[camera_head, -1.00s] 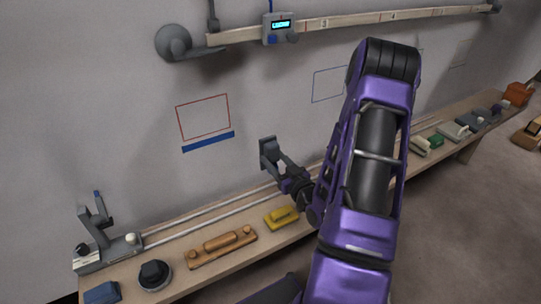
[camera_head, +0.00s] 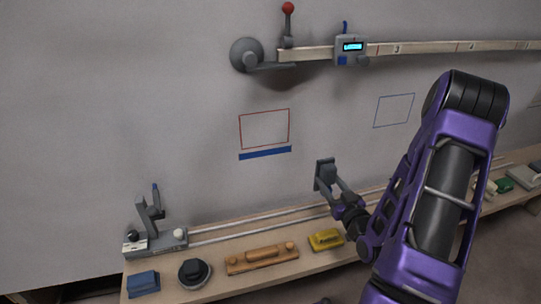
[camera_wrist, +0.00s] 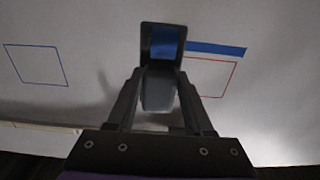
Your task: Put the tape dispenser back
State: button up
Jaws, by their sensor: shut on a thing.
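My gripper (camera_head: 336,192) is shut on a dark grey tape dispenser (camera_head: 325,174) and holds it up in front of the wall, above the bench. In the wrist view the tape dispenser (camera_wrist: 158,88) sits between the two fingers, with a blue patch (camera_wrist: 164,43) showing on its far part. The fingers (camera_wrist: 158,100) hold it from both sides. It is to the right of and lower than a red outlined rectangle (camera_head: 265,130) on the wall, which has a blue strip (camera_head: 265,153) under it.
The bench (camera_head: 230,287) carries a grey fixture (camera_head: 150,235) with rails, a blue block (camera_head: 143,283), a black round tool (camera_head: 194,272), a wooden plane-like tool (camera_head: 262,259) and a yellow tool (camera_head: 326,239). A measuring beam (camera_head: 420,48) with a digital gauge (camera_head: 350,50) runs along the wall above.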

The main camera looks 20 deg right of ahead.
jog(key=w+a, duration=0.2)
jog(key=a, duration=0.8)
jog(key=w+a, duration=0.3)
jog(key=a, duration=0.6)
jog(key=shift+a, duration=0.35)
